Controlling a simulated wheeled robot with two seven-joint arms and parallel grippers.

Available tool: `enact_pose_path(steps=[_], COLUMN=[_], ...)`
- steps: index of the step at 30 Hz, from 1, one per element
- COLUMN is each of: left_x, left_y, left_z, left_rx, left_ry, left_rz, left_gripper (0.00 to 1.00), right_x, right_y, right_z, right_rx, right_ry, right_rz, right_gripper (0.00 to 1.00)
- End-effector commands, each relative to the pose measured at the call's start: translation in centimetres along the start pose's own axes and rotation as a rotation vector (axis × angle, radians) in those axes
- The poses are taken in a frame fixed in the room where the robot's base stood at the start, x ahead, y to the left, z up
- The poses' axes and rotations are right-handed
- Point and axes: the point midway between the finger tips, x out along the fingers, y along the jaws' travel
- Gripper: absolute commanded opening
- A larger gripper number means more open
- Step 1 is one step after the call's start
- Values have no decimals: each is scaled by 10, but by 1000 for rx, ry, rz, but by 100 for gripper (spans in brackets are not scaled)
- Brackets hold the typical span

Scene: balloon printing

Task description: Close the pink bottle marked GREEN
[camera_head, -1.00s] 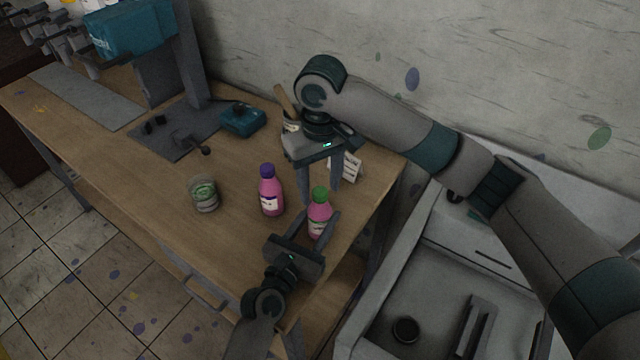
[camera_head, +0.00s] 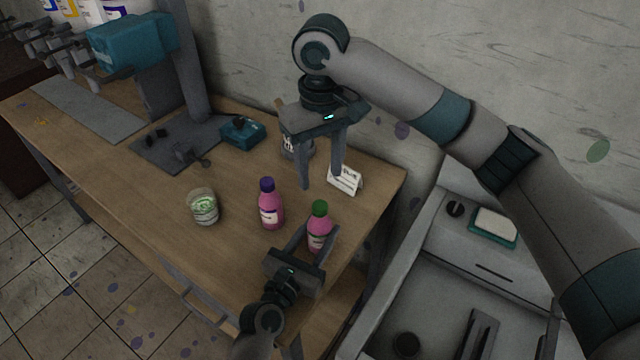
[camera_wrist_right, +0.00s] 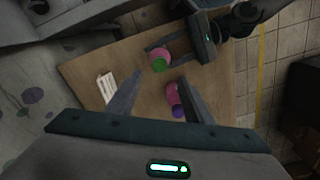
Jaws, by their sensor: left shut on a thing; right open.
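The pink bottle with a green cap (camera_head: 319,228) stands upright near the table's right end, its cap on top. My left gripper (camera_head: 318,238) is shut on its body from the front; the bottle also shows in the right wrist view (camera_wrist_right: 160,64). A second pink bottle with a purple cap (camera_head: 270,205) stands upright to its left, apart from it. My right gripper (camera_head: 320,182) is open and empty, pointing down above and behind the green-capped bottle. In the right wrist view the purple-capped bottle (camera_wrist_right: 173,98) shows between its fingers. The label wording is too small to read.
A glass jar with green content (camera_head: 203,207) stands left of the bottles. A white card (camera_head: 345,180) and a container (camera_head: 294,146) stand behind. A teal box (camera_head: 241,132) is at the back. A sink (camera_head: 440,290) lies right of the table.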

Motion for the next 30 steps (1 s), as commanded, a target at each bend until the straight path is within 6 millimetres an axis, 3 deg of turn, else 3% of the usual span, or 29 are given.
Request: enact_pose_path(steps=[6,18,19,21,30], left_x=[0,0,0,0,0], left_y=[0,0,0,0,0], left_z=[-1,-1,-1,-1,0], left_rx=[0,0,0,0,0], left_ry=[2,2,2,2,1], left_rz=[-1,-1,-1,-1,0], left_gripper=[0,0,44,60,63], right_x=[-26,-33,-33,-33,-33], right_y=[0,0,0,0,0], right_z=[0,0,0,0,0], right_rx=[0,1,1,1,1], right_ry=[0,-1,-1,-1,-1], right_rz=[1,0,0,0,0], right_gripper=[47,47,47,47,47])
